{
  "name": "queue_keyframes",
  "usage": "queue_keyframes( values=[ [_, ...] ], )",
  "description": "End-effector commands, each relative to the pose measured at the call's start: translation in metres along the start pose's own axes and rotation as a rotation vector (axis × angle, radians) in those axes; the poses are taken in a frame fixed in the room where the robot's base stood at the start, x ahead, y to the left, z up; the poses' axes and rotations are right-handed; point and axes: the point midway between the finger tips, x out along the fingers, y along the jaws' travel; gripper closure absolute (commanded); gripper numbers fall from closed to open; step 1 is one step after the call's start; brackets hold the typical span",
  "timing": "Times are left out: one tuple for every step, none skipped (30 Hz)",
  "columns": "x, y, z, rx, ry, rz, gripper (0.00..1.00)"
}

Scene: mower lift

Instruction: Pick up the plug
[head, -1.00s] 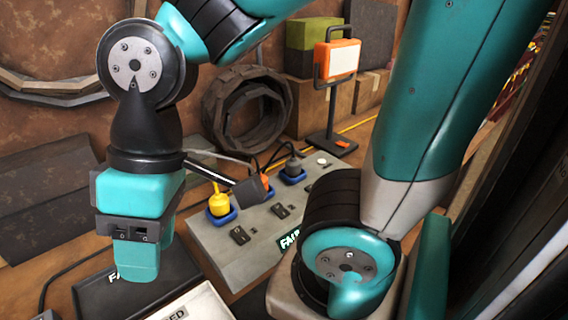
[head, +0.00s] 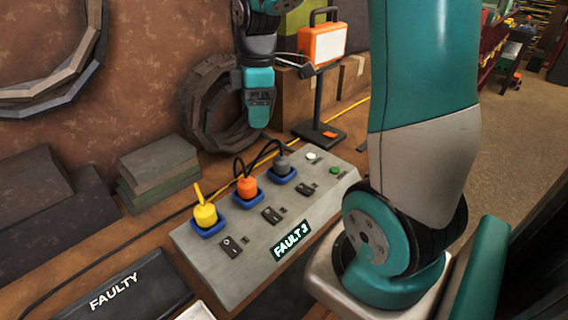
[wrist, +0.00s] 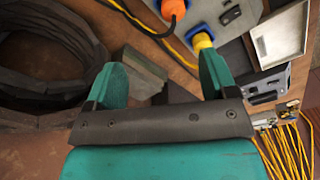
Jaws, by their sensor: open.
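Three plugs stand in blue-rimmed sockets on a grey panel (head: 215,270): a yellow plug (head: 205,215), an orange plug (head: 247,187) and a grey plug (head: 282,166). A lit display (head: 291,241) on the panel reads FAULT and a digit that looks like 3. My gripper (head: 258,116) is raised behind the panel, apart from every plug. In the wrist view my gripper (wrist: 164,78) is open, with nothing between its fingers. That view also shows the orange plug (wrist: 173,8) at the top and the yellow plug (wrist: 202,41) beyond the right finger.
A tray marked FAULTY (head: 130,285) lies left of the panel. A dark ring-shaped tyre or track (head: 200,105) leans on the wall behind. An orange lamp on a stand (head: 322,45) is right of my gripper. Stacked dark blocks (head: 155,170) are at left.

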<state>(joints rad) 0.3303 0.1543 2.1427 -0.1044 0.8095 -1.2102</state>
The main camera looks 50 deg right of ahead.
Motion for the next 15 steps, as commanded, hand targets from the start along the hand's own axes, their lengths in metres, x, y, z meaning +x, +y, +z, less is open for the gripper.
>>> queue_keyframes(
  values=[
    [0.003, 0.019, 0.023, -0.016, -0.024, -0.003, 0.21],
    [0.004, 0.027, 0.034, -0.034, -0.036, -0.004, 0.21],
    [0.006, 0.036, 0.047, -0.053, -0.050, -0.007, 0.21],
    [0.007, 0.041, 0.055, -0.065, -0.058, -0.010, 0.21],
    [0.008, 0.044, 0.061, -0.077, -0.064, -0.012, 0.21],
    [0.010, 0.048, 0.068, -0.088, -0.071, -0.014, 0.21],
    [0.012, 0.050, 0.072, -0.095, -0.074, -0.017, 0.21],
    [0.015, 0.051, 0.074, -0.101, -0.077, -0.018, 0.21],
    [0.020, 0.052, 0.076, -0.105, -0.078, -0.019, 0.21],
    [0.024, 0.052, 0.077, -0.106, -0.079, -0.021, 0.21],
    [0.030, 0.052, 0.078, -0.107, -0.079, -0.022, 0.21],
    [0.038, 0.051, 0.078, -0.108, -0.079, -0.023, 0.21],
    [0.045, 0.051, 0.078, -0.108, -0.079, -0.024, 0.21],
    [0.052, 0.051, 0.079, -0.108, -0.079, -0.024, 0.21],
    [0.061, 0.050, 0.079, -0.108, -0.079, -0.024, 0.21]
  ],
)
